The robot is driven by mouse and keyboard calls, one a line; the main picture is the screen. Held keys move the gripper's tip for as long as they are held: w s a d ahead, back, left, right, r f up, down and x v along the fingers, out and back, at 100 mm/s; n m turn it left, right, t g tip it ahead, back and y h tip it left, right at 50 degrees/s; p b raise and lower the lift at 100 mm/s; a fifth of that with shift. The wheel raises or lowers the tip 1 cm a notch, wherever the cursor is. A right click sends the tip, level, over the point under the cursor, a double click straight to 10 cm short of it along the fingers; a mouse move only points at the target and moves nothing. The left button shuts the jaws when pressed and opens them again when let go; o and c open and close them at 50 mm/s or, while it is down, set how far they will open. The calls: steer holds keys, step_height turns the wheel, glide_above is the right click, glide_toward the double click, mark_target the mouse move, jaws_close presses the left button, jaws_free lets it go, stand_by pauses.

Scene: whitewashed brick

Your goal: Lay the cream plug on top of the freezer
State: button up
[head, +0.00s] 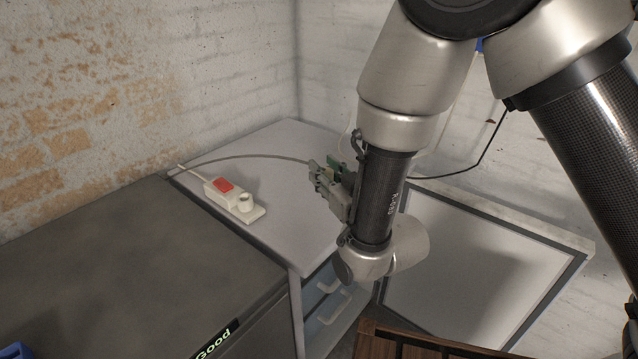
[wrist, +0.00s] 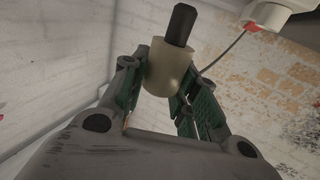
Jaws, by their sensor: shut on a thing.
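The cream plug (wrist: 168,70), a short pale cylinder with a dark stub at one end, is between the fingers of my gripper (wrist: 165,88) in the wrist view. My gripper (head: 326,176) is shut on it; in the head view the fingers largely hide it. The freezer's light grey top (head: 275,160) lies below and to the left of my gripper in the picture. The plug appears to be held above it, near its right edge.
A cream power strip (head: 234,199) with a red switch (head: 223,185) lies on the freezer top. A thin dark cord (head: 240,156) arcs across behind it. A dark grey appliance (head: 120,265) adjoins on the left. The freezer door (head: 465,265) stands open on the right.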

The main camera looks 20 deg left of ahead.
step_height(320, 180, down, 7)
stand_by(0.3)
steer(key=shift+f, duration=0.1)
steer(key=o, duration=1)
